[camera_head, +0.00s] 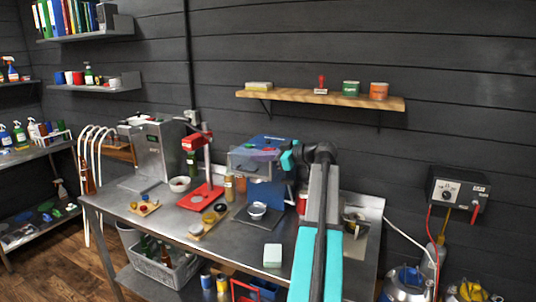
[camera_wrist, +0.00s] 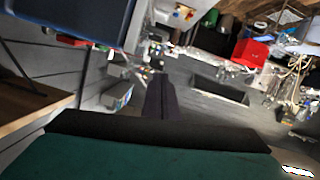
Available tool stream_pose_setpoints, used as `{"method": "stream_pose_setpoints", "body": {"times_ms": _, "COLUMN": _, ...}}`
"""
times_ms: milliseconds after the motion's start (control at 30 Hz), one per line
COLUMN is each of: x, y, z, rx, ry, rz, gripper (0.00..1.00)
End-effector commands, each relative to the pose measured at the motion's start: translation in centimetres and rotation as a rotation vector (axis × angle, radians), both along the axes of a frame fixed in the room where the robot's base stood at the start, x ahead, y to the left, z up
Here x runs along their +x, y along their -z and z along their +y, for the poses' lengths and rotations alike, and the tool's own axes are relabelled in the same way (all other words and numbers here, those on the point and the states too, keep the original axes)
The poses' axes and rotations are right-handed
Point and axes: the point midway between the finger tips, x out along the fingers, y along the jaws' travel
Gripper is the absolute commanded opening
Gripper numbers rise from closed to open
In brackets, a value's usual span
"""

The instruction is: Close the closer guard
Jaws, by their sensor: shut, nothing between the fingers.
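The closer (camera_head: 266,190) is a blue machine at the right half of the steel bench in the head view. Its guard (camera_head: 250,160) is a clear, smoky panel at the upper front, seeming raised, though its exact angle is hard to tell. A silver can or bowl (camera_head: 257,209) stands on the closer's base below. My gripper (camera_head: 287,160) is just right of the guard, partly hidden by my arm; I cannot tell whether they touch. In the wrist view my gripper's dark fingers (camera_wrist: 160,97) are together and empty. A large dark blue surface (camera_wrist: 80,18) fills the upper left there, probably the closer.
A red press (camera_head: 203,175) and a steel machine (camera_head: 155,150) stand left on the bench. A wooden shelf (camera_head: 320,98) with small pots is on the wall above. A control box (camera_head: 457,190) hangs right.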

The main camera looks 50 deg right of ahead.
Motion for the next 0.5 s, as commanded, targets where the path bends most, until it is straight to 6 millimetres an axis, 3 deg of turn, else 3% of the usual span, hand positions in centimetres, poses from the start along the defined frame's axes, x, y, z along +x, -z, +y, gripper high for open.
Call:
{"method": "stream_pose_setpoints", "body": {"times_ms": 267, "x": 3.9, "y": 0.8, "z": 0.8, "rx": 0.002, "ry": -0.001, "rz": 0.002, "gripper": 0.00}}
{"method": "stream_pose_setpoints", "body": {"times_ms": 500, "x": 3.8, "y": 3.0, "z": 0.4, "rx": 0.003, "ry": 0.001, "rz": 0.002, "gripper": 0.00}}
